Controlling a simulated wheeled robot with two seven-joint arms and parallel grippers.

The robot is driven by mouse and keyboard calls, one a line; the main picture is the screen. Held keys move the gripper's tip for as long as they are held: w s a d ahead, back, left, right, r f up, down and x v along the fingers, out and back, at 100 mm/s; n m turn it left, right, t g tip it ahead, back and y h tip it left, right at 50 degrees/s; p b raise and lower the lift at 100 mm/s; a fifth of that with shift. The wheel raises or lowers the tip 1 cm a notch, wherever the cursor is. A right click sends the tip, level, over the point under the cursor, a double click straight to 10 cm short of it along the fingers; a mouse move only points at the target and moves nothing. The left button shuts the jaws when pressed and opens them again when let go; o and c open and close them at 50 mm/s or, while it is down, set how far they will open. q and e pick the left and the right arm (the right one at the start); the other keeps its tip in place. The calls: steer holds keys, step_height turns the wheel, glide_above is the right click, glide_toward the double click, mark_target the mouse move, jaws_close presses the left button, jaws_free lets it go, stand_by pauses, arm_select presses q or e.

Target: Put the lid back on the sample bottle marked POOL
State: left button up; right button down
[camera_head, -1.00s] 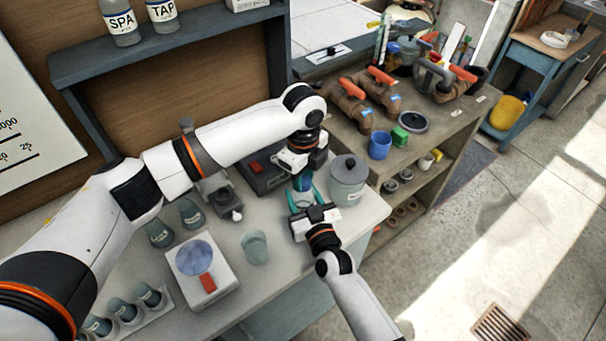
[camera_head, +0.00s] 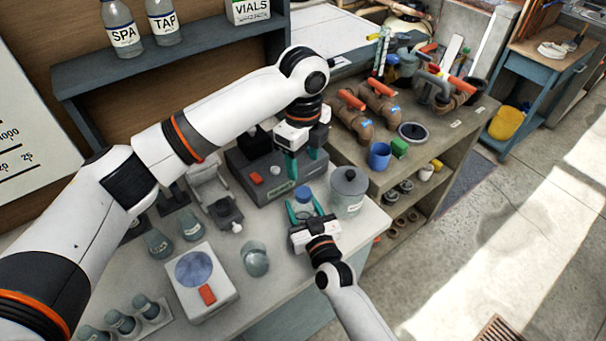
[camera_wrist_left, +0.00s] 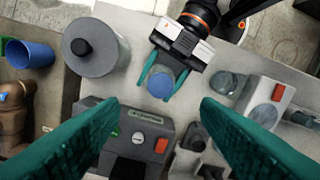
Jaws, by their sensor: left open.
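The sample bottle (camera_head: 301,212) stands upright on the bench with a blue lid (camera_head: 303,194) on its top. Its marking is not readable, and I cannot tell how tightly the lid sits. The lid also shows from above in the left wrist view (camera_wrist_left: 160,84). My right gripper (camera_head: 304,208) is shut on the bottle, with one teal finger on each side. My left gripper (camera_head: 298,168) is open and empty, above and behind the bottle. Its spread fingers fill the lower part of the left wrist view (camera_wrist_left: 160,108), clear of the lid.
A grey lidded pot (camera_head: 348,194) stands just right of the bottle. A dark device with a red button (camera_head: 256,178) lies behind it, under my left gripper. A glass beaker (camera_head: 255,260) and a white stirrer plate (camera_head: 227,285) stand to the left. The bench edge is close at the front.

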arm_select(q)
steer(key=shift+r, duration=1.4)
arm_select(e)
steer(key=c, duration=0.6)
jaws_free()
steer(key=shift+o, duration=0.2)
steer(key=shift+s, duration=0.1)
arm_select(q)
steer(key=shift+f+b, duration=0.95)
arm_select(e)
steer(key=v, duration=1.1)
steer(key=shift+s+d, duration=0.2)
steer(key=shift+s, duration=0.15)
steer(key=shift+s, duration=0.1)
